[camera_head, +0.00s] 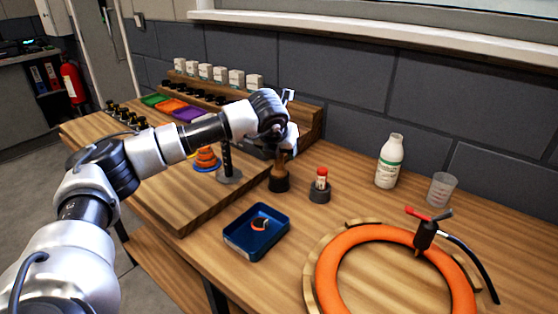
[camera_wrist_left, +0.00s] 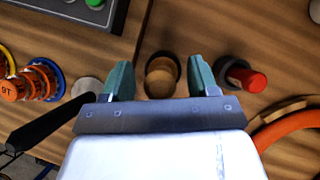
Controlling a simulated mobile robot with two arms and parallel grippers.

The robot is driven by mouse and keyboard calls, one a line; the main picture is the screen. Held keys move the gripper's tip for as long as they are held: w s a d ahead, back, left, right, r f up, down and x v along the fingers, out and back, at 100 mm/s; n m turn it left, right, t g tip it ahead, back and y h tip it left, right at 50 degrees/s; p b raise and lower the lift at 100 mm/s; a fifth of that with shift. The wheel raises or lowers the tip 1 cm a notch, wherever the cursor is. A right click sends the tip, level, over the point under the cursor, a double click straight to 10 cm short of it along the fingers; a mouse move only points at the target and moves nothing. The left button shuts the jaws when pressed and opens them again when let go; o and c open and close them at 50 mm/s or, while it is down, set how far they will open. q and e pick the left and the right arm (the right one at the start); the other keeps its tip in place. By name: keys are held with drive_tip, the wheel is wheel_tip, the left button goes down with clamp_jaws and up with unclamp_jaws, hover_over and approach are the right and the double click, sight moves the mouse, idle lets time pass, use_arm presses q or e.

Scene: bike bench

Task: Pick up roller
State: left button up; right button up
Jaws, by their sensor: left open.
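I take the roller (camera_head: 280,167) to be the brown wooden-topped piece standing upright in a dark round base on the bench; its exact shape is partly hidden. In the left wrist view the roller (camera_wrist_left: 160,77) shows from above as a round wooden end. My left gripper (camera_head: 286,150) is above it, pointing down. In the left wrist view the fingers of my left gripper (camera_wrist_left: 160,64) are apart, one on each side of the roller, with gaps showing. My right gripper is not in view.
A red-capped vial in a dark holder (camera_head: 320,188) stands close right of the roller. A blue tray (camera_head: 251,249) lies in front, an orange tyre (camera_head: 329,276) front right. A white bottle (camera_head: 389,164) and a clear cup (camera_head: 441,190) stand behind. Orange stacked rings (camera_head: 207,160) stand left.

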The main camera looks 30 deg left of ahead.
use_arm(q)
drive_tip(key=shift+x, duration=0.8)
drive_tip(key=c, duration=1.1)
drive_tip(key=shift+o, duration=0.2)
drive_tip(key=shift+r, duration=0.1)
drive_tip(key=shift+r, duration=0.5)
drive_tip(key=r, duration=0.1)
drive_tip(key=d+r, duration=0.1)
drive_tip(key=r, duration=0.1)
drive_tip(key=shift+s+r, duration=0.1)
drive_tip(key=shift+r, duration=0.15)
drive_tip(key=s+d+r+b, duration=0.1)
drive_tip(key=s+d+r, duration=0.2)
drive_tip(key=d+r, duration=0.3)
drive_tip(key=d, duration=0.4)
drive_tip(key=shift+s+r, duration=0.25)
drive_tip(key=shift+s, duration=0.05)
